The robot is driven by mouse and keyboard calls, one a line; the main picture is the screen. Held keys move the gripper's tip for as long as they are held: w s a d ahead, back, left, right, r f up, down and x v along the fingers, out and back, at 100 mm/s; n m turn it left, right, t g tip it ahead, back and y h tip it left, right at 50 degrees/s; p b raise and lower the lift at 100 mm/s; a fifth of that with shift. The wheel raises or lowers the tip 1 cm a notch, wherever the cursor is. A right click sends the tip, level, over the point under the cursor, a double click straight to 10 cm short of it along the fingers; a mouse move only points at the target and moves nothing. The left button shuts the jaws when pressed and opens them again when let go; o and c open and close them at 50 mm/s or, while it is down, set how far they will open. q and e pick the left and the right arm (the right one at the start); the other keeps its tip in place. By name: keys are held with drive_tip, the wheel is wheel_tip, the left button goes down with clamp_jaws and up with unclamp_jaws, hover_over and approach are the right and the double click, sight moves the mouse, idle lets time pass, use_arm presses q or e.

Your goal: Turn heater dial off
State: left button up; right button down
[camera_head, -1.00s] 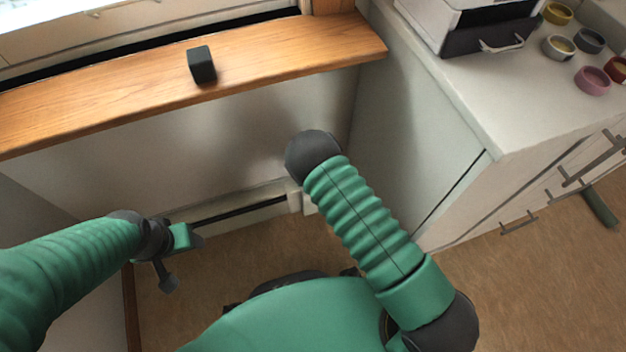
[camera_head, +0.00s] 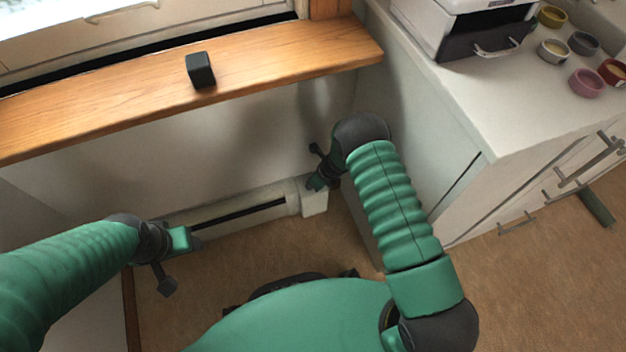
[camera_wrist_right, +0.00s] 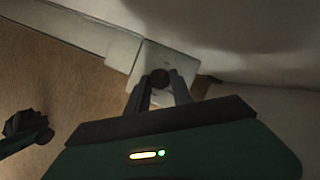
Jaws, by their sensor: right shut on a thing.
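The heater (camera_head: 240,207) is a long, low, pale unit along the foot of the wall, with a white end box (camera_head: 314,204) at its right end. In the right wrist view, a round dark dial (camera_wrist_right: 160,77) sits on the white end box (camera_wrist_right: 172,61). My right gripper (camera_wrist_right: 161,82) has its two dark fingers on either side of the dial and is shut on it. In the head view my right gripper (camera_head: 312,186) is at the top of the end box and hides the dial. My left gripper (camera_head: 196,243) is near the heater's left part; its jaw opening is not clear.
A wooden sill (camera_head: 270,60) with a small dark block (camera_head: 200,70) runs above the heater. A white cabinet (camera_head: 450,110) stands close on the right, with several bowls and a drawer-like box (camera_head: 480,35) on top. Brown floor (camera_head: 240,260) lies below.

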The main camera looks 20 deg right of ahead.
drive_tip(key=shift+w+d+n+y+p, duration=0.15)
drive_tip(key=shift+n+y+p, duration=0.2)
drive_tip(key=shift+n, duration=0.45)
drive_tip(key=c, duration=1.1)
unclamp_jaws()
drive_tip(key=shift+g, duration=0.3)
drive_tip(key=p+v, duration=0.4)
drive_tip(key=v, duration=0.3)
drive_tip(key=shift+r, duration=0.15)
